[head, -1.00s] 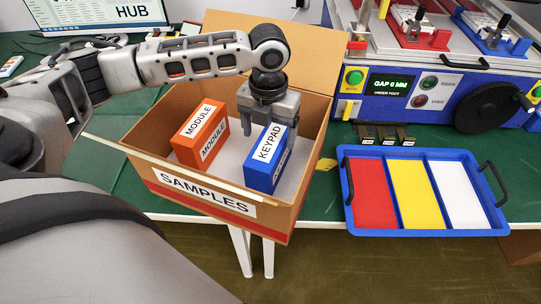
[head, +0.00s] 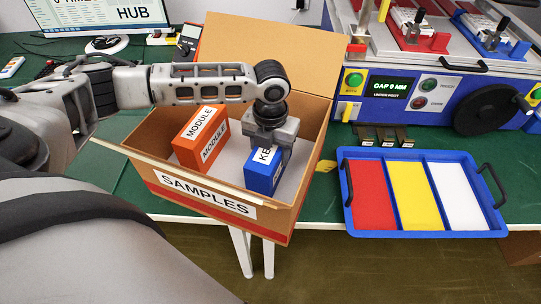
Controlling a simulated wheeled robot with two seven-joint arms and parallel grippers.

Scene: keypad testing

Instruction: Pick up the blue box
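The blue box (head: 261,177), labelled KEYPAD, stands in the right part of the open cardboard SAMPLES box (head: 163,188). My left gripper (head: 270,150) points down over the blue box's top and covers much of its label. Its fingers are spread, with the near finger in front of the box's right side; the other finger is mostly hidden. I cannot make out contact between the fingers and the box. The blue box still rests on the carton floor. My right gripper is not in view.
An orange MODULE box (head: 201,140) stands left of the blue box. The carton's walls and raised back flap (head: 290,48) surround the gripper. A blue tray (head: 421,233) with red, yellow and white sections lies right. A test machine (head: 440,95) stands behind it.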

